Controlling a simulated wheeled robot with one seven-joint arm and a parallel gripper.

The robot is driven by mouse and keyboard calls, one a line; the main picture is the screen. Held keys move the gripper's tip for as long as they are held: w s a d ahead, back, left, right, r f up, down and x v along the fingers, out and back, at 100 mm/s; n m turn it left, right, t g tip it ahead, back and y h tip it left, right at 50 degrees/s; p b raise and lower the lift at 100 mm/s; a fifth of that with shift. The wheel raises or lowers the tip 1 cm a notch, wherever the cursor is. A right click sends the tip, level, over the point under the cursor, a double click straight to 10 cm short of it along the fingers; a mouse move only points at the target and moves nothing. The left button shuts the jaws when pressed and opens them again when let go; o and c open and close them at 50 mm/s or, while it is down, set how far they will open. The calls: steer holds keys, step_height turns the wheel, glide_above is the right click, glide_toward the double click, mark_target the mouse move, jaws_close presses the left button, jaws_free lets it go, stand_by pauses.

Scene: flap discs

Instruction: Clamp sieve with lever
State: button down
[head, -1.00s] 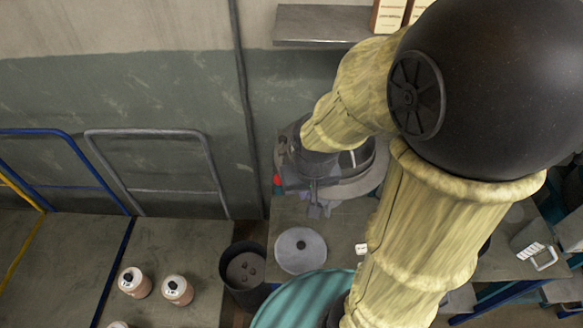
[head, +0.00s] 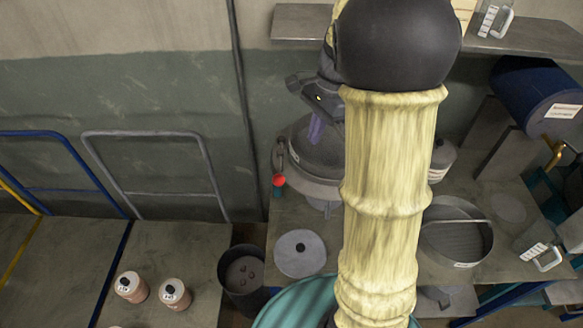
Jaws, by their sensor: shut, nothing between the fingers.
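A round grey machine (head: 311,163) stands at the back of the bench, with a dark round body on a wider rim. A lever with a red ball knob (head: 279,181) is on its left side, the knob hanging low. My gripper (head: 316,129) is shut and empty above the machine, fingers pointing down, to the right of the knob and apart from it. My arm hides the machine's right part. A round, shallow sieve-like pan (head: 458,255) with a bar across it lies on the bench to the right of my arm. I cannot tell whether a sieve sits in the machine.
A shelf (head: 515,38) overhangs at the back right. A blue drum (head: 540,97) and jug (head: 541,256) are at right.

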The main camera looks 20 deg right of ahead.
mark_target(280, 160)
steer(key=shift+f, duration=0.1)
steer(key=s+a+f+p, duration=0.1)
steer(key=a+f+p, duration=0.2)
steer(key=a+f, duration=0.3)
step_height(280, 160, down, 3)
steer(key=shift+s+r, duration=0.1)
steer(key=shift+s, duration=0.2)
steer(key=shift+s+a+m+p, duration=0.1)
steer(key=shift+a+m+p, duration=0.2)
stand_by(0.4)
